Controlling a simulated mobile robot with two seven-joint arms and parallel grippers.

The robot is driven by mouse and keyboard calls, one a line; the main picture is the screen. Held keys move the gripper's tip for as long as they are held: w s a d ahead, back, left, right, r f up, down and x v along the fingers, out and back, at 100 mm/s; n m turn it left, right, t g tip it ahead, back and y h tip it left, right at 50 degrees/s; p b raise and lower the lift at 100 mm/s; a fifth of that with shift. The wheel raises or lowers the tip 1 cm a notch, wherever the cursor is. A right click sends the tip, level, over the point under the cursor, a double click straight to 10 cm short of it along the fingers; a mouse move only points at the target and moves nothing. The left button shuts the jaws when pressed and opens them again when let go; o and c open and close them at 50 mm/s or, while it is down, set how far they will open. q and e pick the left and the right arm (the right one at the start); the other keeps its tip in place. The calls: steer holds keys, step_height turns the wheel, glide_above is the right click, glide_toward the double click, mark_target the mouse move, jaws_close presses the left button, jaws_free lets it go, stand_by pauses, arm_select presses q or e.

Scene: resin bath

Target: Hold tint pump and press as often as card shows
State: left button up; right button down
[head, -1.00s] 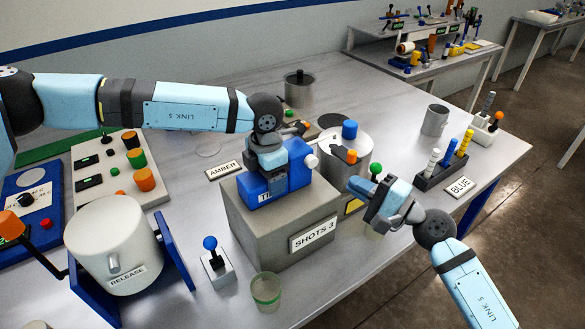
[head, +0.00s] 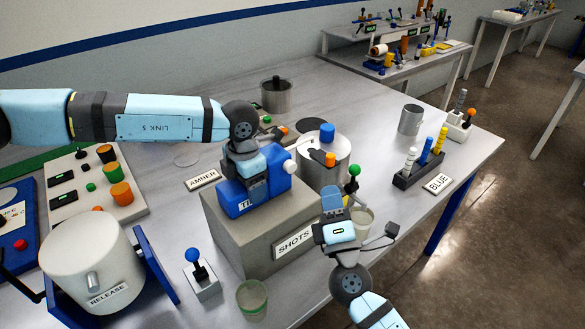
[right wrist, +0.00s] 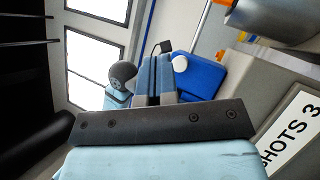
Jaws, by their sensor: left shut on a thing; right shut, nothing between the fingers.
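The blue tint pump (head: 236,203) sits on top of a grey block (head: 236,240) and has a white knob (head: 290,167) on its right side. My left gripper (head: 250,180) is shut on the pump from above and hides part of its label. The card (head: 296,240) on the block's front reads SHOTS 3 in the right wrist view (right wrist: 292,130). My right gripper (head: 332,196) is shut and empty, to the right of the block and apart from the knob. The pump (right wrist: 200,76) and white knob (right wrist: 180,63) show beyond it in the right wrist view.
A silver pot (head: 322,165) stands behind the block. A greenish cup (head: 252,298) and a blue-knobbed lever (head: 197,268) stand in front.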

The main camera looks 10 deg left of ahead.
mark_target(290, 167)
steer(key=m+h, duration=0.1)
steer(key=m, duration=0.2)
steer(key=s+m+h, duration=0.1)
steer(key=m+h, duration=0.1)
steer(key=m, duration=0.1)
steer(key=m+h, duration=0.1)
steer(key=m, duration=0.2)
steer(key=shift+s+d+f+t+h, duration=0.2)
steer(key=shift+s+d+t+h, duration=0.15)
steer(key=shift+t+h, duration=0.05)
steer(key=shift+w+a, duration=0.1)
steer(key=shift+w, duration=0.05)
steer(key=shift+w+a, duration=2.95)
steer(key=shift+w, duration=0.1)
steer(key=shift+w+a, duration=0.1)
steer(key=shift+w+a, duration=0.2)
steer(key=shift+w+a, duration=0.4)
steer(key=shift+s+d, duration=0.1)
stand_by(0.4)
steer(key=shift+s+d, duration=0.6)
steer(key=shift+s, duration=0.05)
